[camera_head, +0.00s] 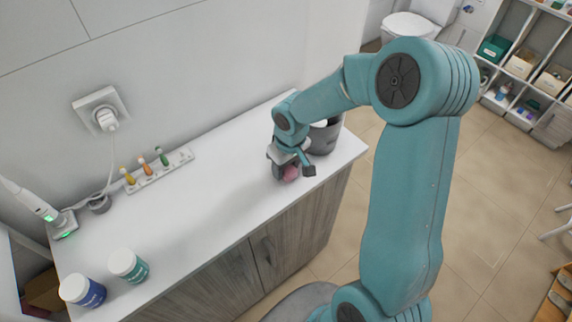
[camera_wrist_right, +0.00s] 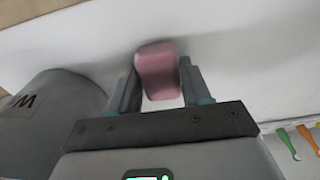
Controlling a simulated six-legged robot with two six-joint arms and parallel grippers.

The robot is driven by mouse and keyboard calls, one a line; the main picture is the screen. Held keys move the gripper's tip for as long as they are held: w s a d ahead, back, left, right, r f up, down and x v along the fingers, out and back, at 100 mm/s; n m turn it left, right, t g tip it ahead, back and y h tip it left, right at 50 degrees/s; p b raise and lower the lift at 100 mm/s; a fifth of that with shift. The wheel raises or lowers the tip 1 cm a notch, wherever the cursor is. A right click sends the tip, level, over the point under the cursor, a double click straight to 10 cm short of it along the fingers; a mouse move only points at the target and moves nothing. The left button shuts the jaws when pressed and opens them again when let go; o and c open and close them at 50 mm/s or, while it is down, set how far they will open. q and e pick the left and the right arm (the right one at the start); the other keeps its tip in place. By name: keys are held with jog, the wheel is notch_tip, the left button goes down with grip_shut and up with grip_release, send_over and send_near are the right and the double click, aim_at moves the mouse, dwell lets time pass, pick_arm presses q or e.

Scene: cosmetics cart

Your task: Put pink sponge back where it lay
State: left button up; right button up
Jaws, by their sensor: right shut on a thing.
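The pink sponge (camera_head: 290,173) is between the fingers of my right gripper (camera_head: 292,172), over the right part of the white countertop (camera_head: 215,200). In the right wrist view the sponge (camera_wrist_right: 158,72) shows as a pink block between the two fingers of the right gripper (camera_wrist_right: 160,85), which are shut on it. I cannot tell whether the sponge touches the countertop. My left gripper is not in view.
A grey bin (camera_head: 325,135) stands close behind the right gripper; it also shows in the wrist view (camera_wrist_right: 50,115). A white rack (camera_head: 158,170) with coloured brushes lies by the wall. Two jars, blue-labelled (camera_head: 82,291) and green-labelled (camera_head: 129,266), stand front left. The middle countertop is clear.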

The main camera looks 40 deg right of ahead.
aim_at(290, 170)
jog(key=shift+f, duration=0.25)
jog(key=o, duration=1)
jog(key=shift+w+d, duration=0.1)
jog(key=shift+r, duration=0.1)
jog(key=shift+r, duration=0.3)
jog(key=r, duration=0.4)
jog(key=s+r, duration=0.1)
jog(key=r, duration=0.6)
jog(key=shift+s+r+b, duration=0.3)
jog(key=shift+b, duration=0.05)
jog(key=shift+w, duration=0.1)
jog(key=shift+s, duration=0.2)
